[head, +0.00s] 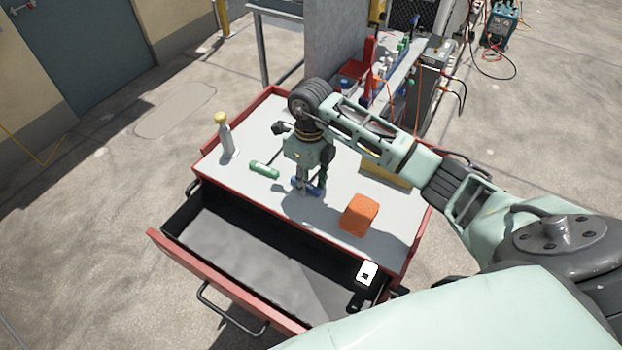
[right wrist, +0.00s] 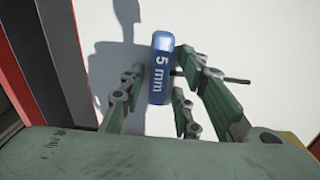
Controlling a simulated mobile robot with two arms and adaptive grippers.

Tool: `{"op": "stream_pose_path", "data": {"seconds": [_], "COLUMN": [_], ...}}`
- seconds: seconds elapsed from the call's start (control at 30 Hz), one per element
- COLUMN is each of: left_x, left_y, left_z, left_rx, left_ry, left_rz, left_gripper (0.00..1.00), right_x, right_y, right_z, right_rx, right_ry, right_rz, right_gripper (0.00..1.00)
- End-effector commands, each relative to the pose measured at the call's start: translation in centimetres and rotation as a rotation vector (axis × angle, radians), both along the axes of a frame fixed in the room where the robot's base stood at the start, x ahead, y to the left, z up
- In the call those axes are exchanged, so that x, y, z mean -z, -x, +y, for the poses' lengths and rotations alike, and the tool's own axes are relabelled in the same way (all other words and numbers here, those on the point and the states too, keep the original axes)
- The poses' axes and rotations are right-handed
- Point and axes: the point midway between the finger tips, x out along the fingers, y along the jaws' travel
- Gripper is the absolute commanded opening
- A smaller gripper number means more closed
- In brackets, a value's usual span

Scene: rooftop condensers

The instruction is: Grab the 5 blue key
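The blue key (head: 319,189) lies on the pale top of the red cart (head: 232,188). In the right wrist view its blue handle (right wrist: 160,70) reads "5 mm", and a thin dark shaft sticks out to the right. My right gripper (head: 308,188) points down over the key in the head view and partly covers it. In the right wrist view its fingers (right wrist: 157,112) are apart, with the handle between them and gaps on both sides. I cannot tell the exact height of the fingertips above the top. My left gripper is not in view.
A green-handled tool (head: 264,170), a yellow-capped bottle (head: 227,139), an orange block (head: 359,215) and a yellow item (head: 386,173) are on the cart top. The front drawer (head: 230,244) is open, with a white-labelled black object (head: 367,273) at its right end. A grey panel (head: 334,45) stands behind.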

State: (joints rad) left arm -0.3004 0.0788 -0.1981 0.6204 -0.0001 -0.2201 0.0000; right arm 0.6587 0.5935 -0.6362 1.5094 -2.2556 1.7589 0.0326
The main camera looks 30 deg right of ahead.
Motion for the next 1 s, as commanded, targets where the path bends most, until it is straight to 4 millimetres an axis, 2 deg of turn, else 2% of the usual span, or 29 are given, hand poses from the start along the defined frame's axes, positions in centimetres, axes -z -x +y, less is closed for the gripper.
{"op": "stream_pose_path", "data": {"seconds": [0.03,0.3,0.77,0.87,1.0], "left_x": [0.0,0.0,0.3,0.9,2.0], "left_y": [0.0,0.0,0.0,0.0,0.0], "left_z": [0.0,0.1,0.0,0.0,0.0], "left_rx": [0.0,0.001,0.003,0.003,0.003], "left_ry": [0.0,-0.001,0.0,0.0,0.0], "left_rz": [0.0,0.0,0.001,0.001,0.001], "left_gripper": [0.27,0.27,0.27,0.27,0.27], "right_x": [0.0,0.0,-0.6,-1.7,-4.2], "right_y": [0.0,0.0,-0.1,-0.1,0.1], "right_z": [0.0,0.0,0.0,0.0,-0.2], "right_rx": [0.0,0.0,-0.001,-0.002,-0.001], "right_ry": [0.0,0.0,0.0,0.001,0.003], "right_rz": [0.0,0.0,-0.002,-0.005,-0.006], "right_gripper": [0.22,0.0,0.0,0.0,0.0]}}
